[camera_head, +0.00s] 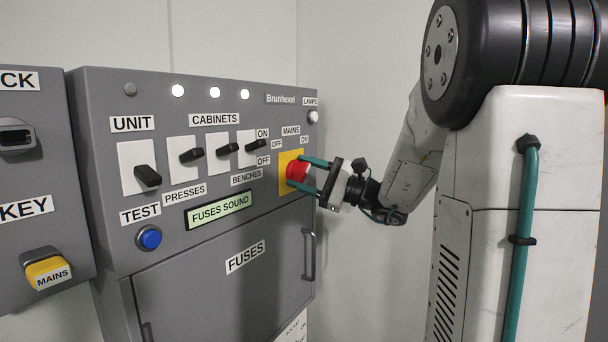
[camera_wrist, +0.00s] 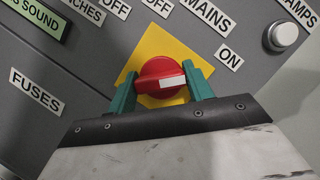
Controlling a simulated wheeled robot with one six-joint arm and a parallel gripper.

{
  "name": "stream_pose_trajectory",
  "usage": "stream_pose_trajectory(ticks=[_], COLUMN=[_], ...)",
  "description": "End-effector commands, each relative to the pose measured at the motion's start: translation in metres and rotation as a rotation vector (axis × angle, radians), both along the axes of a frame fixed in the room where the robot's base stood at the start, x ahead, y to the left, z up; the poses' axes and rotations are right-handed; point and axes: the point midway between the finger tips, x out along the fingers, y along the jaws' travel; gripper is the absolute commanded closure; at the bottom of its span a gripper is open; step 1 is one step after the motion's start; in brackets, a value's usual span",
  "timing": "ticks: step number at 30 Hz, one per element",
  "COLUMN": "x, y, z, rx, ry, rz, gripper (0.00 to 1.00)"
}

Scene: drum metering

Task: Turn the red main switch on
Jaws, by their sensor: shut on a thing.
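The red main switch (camera_head: 297,171) is a round knob on a yellow plate (camera_head: 285,185) at the right of the grey panel, below the MAINS label (camera_head: 291,130). OFF and ON labels stand above it. In the wrist view the red knob (camera_wrist: 160,70) sits between my two green fingers, with a white strip across its front. Which label the strip points at is hard to tell. My gripper (camera_head: 298,172) is shut on the knob from the front; it also shows in the wrist view (camera_wrist: 160,85).
Three lamps glow above; a grey one (camera_head: 130,89) is dark. The display (camera_head: 219,210) reads FUSES SOUND. The closed FUSES door (camera_head: 215,295) has a handle (camera_head: 309,254) below the knob.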

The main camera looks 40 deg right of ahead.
Motion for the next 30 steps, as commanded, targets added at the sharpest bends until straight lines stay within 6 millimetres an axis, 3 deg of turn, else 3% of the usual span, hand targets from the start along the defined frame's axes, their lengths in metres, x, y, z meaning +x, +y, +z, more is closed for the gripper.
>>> stream_pose_trajectory(ticks=[19, 20, 21, 22, 30], x=[0.0, 0.0, 0.0, 0.0, -0.0003], y=[-0.0001, -0.0001, 0.0, 0.0, 0.0001], z=[-0.0013, -0.0013, -0.0012, -0.0011, -0.0007], rx=[0.048, 0.048, 0.048, 0.048, 0.046], ry=[0.019, 0.019, 0.019, 0.019, 0.018], rz=[-0.001, -0.001, -0.001, -0.001, 0.0], gripper=[0.72, 0.44, 0.32, 0.27, 0.27])
